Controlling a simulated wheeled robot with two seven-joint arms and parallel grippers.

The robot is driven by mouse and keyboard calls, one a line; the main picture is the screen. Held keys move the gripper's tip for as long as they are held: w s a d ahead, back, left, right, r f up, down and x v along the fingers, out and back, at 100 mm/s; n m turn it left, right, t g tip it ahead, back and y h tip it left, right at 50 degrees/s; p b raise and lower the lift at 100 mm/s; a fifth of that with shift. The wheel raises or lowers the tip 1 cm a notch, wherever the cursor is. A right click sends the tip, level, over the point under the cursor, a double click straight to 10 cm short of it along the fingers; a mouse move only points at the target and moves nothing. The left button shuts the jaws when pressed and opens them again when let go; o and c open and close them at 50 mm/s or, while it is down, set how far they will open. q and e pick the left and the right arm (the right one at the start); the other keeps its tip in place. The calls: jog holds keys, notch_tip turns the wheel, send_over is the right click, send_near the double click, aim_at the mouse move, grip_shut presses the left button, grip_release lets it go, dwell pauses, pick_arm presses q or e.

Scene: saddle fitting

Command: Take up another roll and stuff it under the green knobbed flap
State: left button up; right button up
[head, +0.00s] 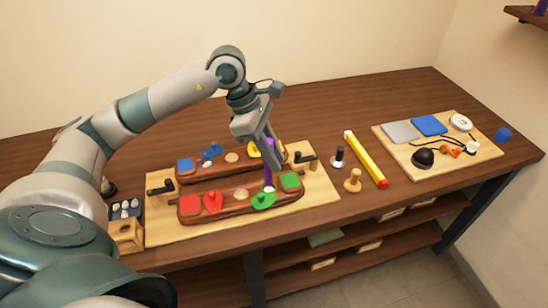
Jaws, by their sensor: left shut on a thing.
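Several white rolls (124,210) sit in a dark tray at the left of the board. My left gripper (269,184) points down just above and behind the green flap, with purple showing along its fingers. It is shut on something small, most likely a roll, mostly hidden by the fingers. I cannot tell whether it touches the flap. My right gripper is out of view.
The front bar also carries a red block and red flap (213,202). The rear bar has a blue flap (212,151) and a yellow one. Black clamps (160,188) stand at the board's ends.

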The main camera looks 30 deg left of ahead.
aim_at(272, 141)
pick_arm(q)
jog(key=shift+r+p, duration=0.7)
jog(key=shift+r, duration=1.15)
